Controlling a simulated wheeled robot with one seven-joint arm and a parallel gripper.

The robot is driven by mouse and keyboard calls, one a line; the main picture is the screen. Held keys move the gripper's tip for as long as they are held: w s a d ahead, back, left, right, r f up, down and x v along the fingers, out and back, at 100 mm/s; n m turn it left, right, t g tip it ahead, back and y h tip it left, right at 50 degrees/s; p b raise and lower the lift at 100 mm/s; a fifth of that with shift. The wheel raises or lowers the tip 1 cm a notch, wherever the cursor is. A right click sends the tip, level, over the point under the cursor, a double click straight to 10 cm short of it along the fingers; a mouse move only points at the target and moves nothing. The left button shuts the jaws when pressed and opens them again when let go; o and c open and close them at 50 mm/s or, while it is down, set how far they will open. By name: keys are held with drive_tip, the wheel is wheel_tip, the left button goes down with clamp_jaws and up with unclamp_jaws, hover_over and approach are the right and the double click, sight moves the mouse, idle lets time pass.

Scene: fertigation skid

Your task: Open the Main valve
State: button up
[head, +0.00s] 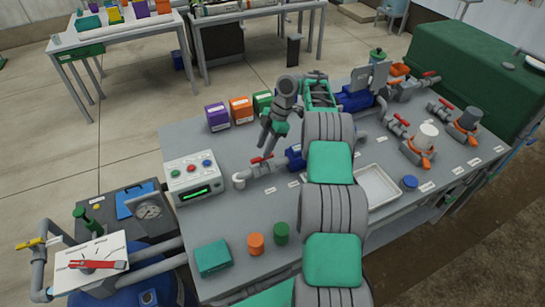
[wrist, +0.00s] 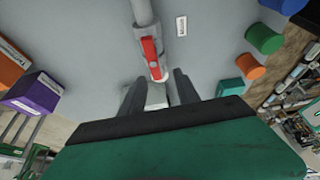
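A grey pipe with a red-handled valve (head: 262,159) runs along the bench beside the control box. In the wrist view its red handle (wrist: 152,58) lies roughly along the pipe. My gripper (wrist: 158,80) is open, its two dark fingers apart around the pale pipe end, just short of the handle; contact cannot be told. In the head view, my arm reaches over the bench with its end above this valve. A larger red lever (head: 98,264) sits on a white plate at lower left.
A control box (head: 194,180) with a green display stands left of the valve. Purple (head: 218,117) and orange (head: 241,110) boxes stand behind. Green (head: 281,232) and orange (head: 255,243) cylinders and a teal box (head: 213,258) are in front. A tray (head: 378,187) lies right of my arm.

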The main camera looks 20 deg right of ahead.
drive_tip(key=s+a+r+b, duration=0.3)
drive_tip(key=s+r+b, duration=0.4)
drive_tip(key=s, duration=0.5)
drive_tip(key=shift+s+r, duration=0.4)
drive_tip(key=shift+r, duration=0.45)
